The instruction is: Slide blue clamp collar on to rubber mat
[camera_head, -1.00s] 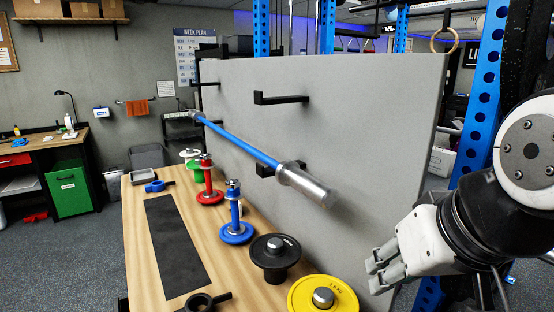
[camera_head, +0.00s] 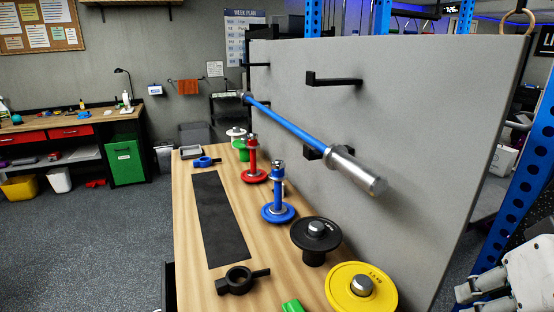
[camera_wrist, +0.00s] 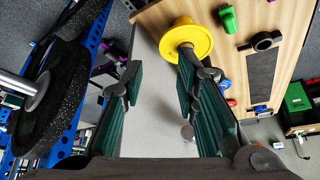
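The blue clamp collar (camera_head: 206,162) lies on the wooden bench just past the far end of the black rubber mat (camera_head: 221,222). I cannot tell whether its near edge touches the mat. In the wrist view the collar (camera_wrist: 261,109) is small, beyond the end of the mat (camera_wrist: 261,75). My gripper (camera_head: 466,301) is at the lower right edge of the head view, beside the bench and far from the collar. In the wrist view my gripper (camera_wrist: 160,82) has its two fingers wide apart with nothing between them.
A black collar (camera_head: 240,281) lies at the mat's near end, and a green one (camera_head: 292,306) nearer. Yellow (camera_head: 361,287), black, blue and red weight stands line the bench's right side. A barbell (camera_head: 310,140) hangs on the grey panel (camera_head: 420,110). A grey tray (camera_head: 191,152) sits behind the collar.

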